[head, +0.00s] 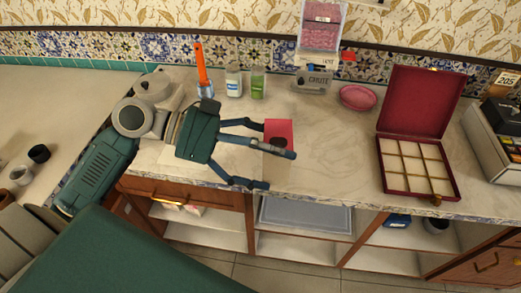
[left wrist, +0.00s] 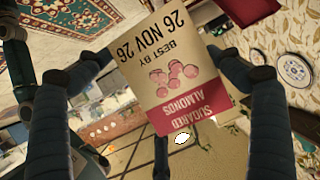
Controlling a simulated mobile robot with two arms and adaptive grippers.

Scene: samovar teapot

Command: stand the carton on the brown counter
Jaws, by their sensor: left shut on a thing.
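The carton (head: 281,129) shows in the head view as a small red piece beyond my left gripper's fingers. In the left wrist view the carton (left wrist: 172,82) is beige and red, printed "Sugared Almonds" and "Best by 26 Nov 26". Its print is upside down in that view. My left gripper (head: 268,152) is shut on the carton, with dark fingers on either side of it. In the head view they overlap the brown counter (head: 330,160), which has a pale top and brown wooden fronts. I cannot tell whether the carton touches it. My right gripper is not in view.
A red compartment box (head: 417,135) stands open at the right. The counter's middle is clear. Open shelves lie below.

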